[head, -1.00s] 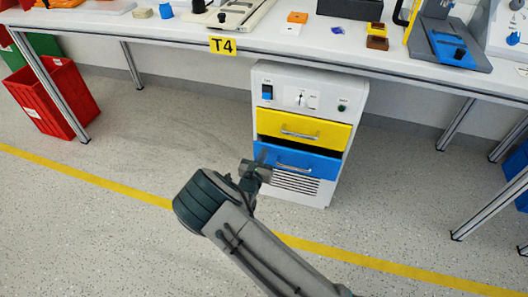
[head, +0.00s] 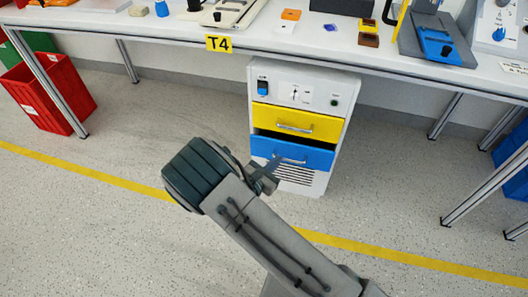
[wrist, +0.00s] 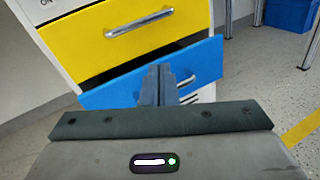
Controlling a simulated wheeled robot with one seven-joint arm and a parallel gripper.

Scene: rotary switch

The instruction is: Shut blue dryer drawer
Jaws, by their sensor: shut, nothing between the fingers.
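The white dryer cabinet (head: 340,92) stands under the table. Its blue drawer (head: 310,157) is partly open, with a dark gap above its front; the blue front also shows in the wrist view (wrist: 203,65). My gripper (head: 277,162) is at the left part of the blue front. In the wrist view my gripper (wrist: 159,70) has its fingers together and empty, pointing at the blue front just left of its handle (wrist: 187,82). The fingers hide part of that front. I cannot tell whether the fingertips touch it.
The yellow drawer (head: 285,116) above looks shut. The table (head: 180,30) overhangs the cabinet. A red crate (head: 45,95) stands at the left, and table legs (head: 487,182) at the right. The floor in front is clear.

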